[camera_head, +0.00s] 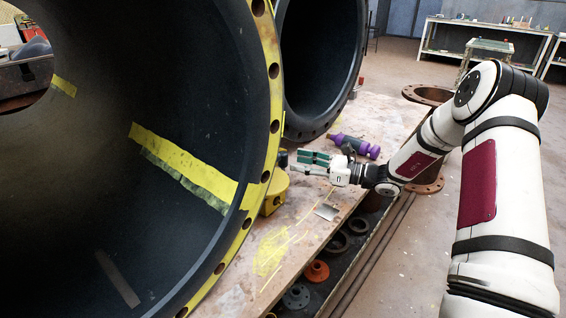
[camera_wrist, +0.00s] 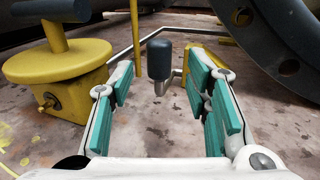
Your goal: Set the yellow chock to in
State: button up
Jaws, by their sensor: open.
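A yellow block with a rounded top (camera_head: 273,192), which looks like the chock, sits on the table against the flange of the near pipe. In the wrist view a yellow body with a round top plate (camera_wrist: 58,62) and a dark grey handle stands left of my gripper. A dark grey knob on a bent metal rod (camera_wrist: 159,58) stands between and slightly beyond my fingertips. The rod leads toward a yellow piece (camera_wrist: 189,68) partly hidden behind the right finger. My gripper (camera_head: 308,163) is open with teal pads, also in the wrist view (camera_wrist: 160,75). No contact with the knob is visible.
The large rubber-lined pipe with a yellow flange (camera_head: 272,100) fills the left. A second dark pipe (camera_head: 320,70) stands behind. Loose rings and flanges (camera_head: 335,243) lie on a shelf below the table edge.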

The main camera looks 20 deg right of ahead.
aim_at(283, 158)
jog(key=shift+b+x, duration=0.7)
jog(key=shift+x, duration=2.4)
grip_shut()
